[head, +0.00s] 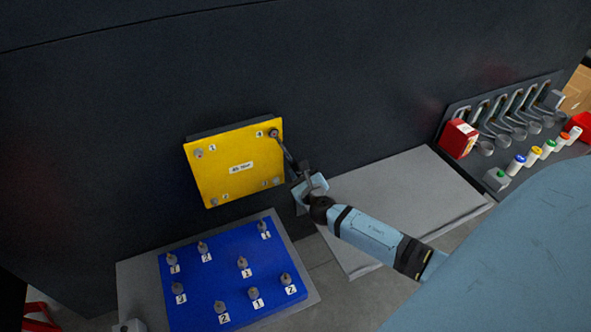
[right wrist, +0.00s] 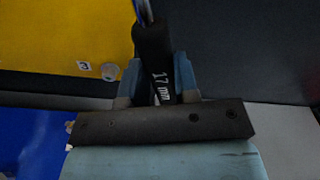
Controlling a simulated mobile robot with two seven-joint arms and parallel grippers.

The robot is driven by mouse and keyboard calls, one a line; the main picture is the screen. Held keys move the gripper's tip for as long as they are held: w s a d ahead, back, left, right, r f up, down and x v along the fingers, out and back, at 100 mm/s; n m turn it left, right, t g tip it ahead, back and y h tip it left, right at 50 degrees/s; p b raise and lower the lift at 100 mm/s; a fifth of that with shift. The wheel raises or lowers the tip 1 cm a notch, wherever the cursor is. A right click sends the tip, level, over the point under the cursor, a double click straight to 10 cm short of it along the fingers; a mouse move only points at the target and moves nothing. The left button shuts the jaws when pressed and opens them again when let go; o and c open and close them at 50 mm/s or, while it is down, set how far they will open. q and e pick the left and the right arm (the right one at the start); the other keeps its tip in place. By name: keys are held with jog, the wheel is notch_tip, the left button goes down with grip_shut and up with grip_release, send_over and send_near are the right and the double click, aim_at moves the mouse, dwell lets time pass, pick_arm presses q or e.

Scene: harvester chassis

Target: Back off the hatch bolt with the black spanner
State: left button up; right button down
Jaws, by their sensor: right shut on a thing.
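The yellow hatch (head: 239,153) is on the dark wall, with a bolt at each corner. My right gripper (head: 307,182) is shut on the handle of the black spanner (head: 286,152), right of the hatch. The spanner slants up and left, its head at the upper right bolt (head: 273,134) by label 4. Whether it is fully seated around the bolt I cannot tell. In the right wrist view the handle (right wrist: 153,55), marked 17 mm, stands between both fingers; its head is out of view. The lower right bolt (right wrist: 109,71) by label 3 shows there. My left gripper is not in view.
A blue board (head: 205,270) with several numbered bolts lies below the hatch. A bare grey panel (head: 410,195) lies to the right. Beyond it stands a rack (head: 500,110) of several spanners, with a red box (head: 459,139) and coloured-topped pieces (head: 533,153).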

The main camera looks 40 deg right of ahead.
jog(key=shift+s+d+r+n, duration=0.1)
jog(key=shift+d+r+n, duration=0.15)
jog(key=shift+d, duration=0.2)
jog(key=shift+s+d+r+n, duration=0.1)
jog(key=shift+d+r+n, duration=0.05)
jog(key=shift+d+n, duration=0.25)
jog(key=shift+s+d+r+n+h, duration=0.15)
jog(key=shift+d+r+n+h, duration=0.05)
jog(key=shift+d+r+n, duration=0.45)
jog(key=shift+s+d+r+n+h, duration=0.1)
jog(key=shift+d+r+n+h, duration=0.1)
jog(key=shift+d+r+n, duration=0.4)
jog(key=shift+d+f, duration=0.1)
jog(key=shift+f, duration=0.1)
jog(key=shift+s+d+r, duration=0.15)
jog(key=shift+d+r, duration=0.1)
jog(key=shift+r, duration=0.05)
jog(key=shift+s, duration=0.1)
